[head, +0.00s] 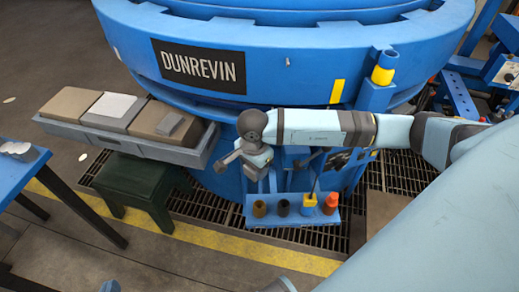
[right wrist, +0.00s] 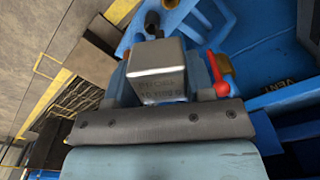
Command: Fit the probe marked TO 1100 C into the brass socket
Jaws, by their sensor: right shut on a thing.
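My right gripper (head: 254,170) hangs from the arm reaching in from the right, above the left end of a small blue shelf. It is shut on a silver probe block (right wrist: 158,75), which fills the jaws in the right wrist view. The block's lettering seems to start with PROBE; the temperature line is too blurred to read surely. In the head view the gripper hides most of the block. A brown, brass-like socket (head: 259,209) stands at the shelf's left end, below the gripper and apart from it. My left gripper is not in view.
The blue shelf (head: 290,220) also bears a dark socket (head: 283,207), a yellow-topped blue piece (head: 309,204) and an orange piece (head: 330,203). The furnace (head: 290,45) rises behind. A grey tray (head: 185,153) with boxes lies left. A red-knobbed lever (right wrist: 221,88) shows beside the block.

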